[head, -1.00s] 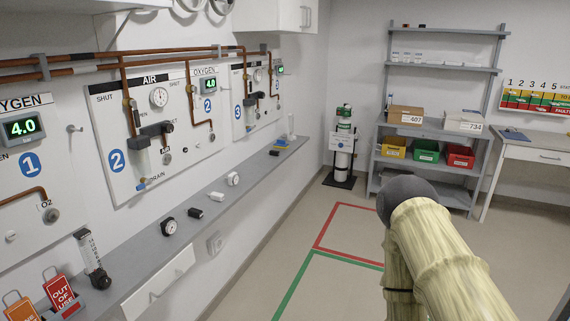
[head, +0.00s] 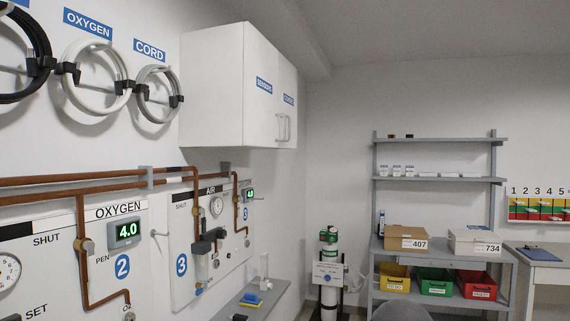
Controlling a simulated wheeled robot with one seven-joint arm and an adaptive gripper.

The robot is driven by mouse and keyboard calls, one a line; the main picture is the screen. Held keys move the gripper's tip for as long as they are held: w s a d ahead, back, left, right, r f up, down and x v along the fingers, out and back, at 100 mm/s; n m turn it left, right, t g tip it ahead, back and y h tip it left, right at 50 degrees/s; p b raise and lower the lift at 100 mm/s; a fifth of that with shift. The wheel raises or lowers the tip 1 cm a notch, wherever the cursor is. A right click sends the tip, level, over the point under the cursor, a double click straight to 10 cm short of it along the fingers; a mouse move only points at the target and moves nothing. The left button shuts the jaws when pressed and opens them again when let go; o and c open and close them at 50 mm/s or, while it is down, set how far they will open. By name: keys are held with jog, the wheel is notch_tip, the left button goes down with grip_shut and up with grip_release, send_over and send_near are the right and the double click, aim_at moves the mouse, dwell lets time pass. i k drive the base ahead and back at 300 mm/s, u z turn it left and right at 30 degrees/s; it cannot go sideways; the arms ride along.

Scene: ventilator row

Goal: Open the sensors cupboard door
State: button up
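A white wall cupboard (head: 212,85) hangs high on the left wall, with two front doors, both closed. The left door, the sensors cupboard door (head: 262,112), carries a blue label that seems to read SENSORS. The right door (head: 289,83) has a blue label too small to read surely. Two upright bar handles (head: 283,127) sit side by side near the doors' meeting edge, low down. My gripper is not in view. Only a dark rounded piece of my arm shows at the bottom edge, well below and right of the cupboard.
Copper pipes and gas panels (head: 205,235) line the wall below the cupboard, above a narrow grey ledge (head: 238,300). A green-topped cylinder (head: 328,272) stands in the corner. Grey shelving (head: 440,180) with boxes and coloured bins is at the back, beside a desk (head: 545,255).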

aim_at(260, 98)
jog(key=z, duration=0.05)
jog(key=i, duration=1.4)
jog(key=z, duration=0.1)
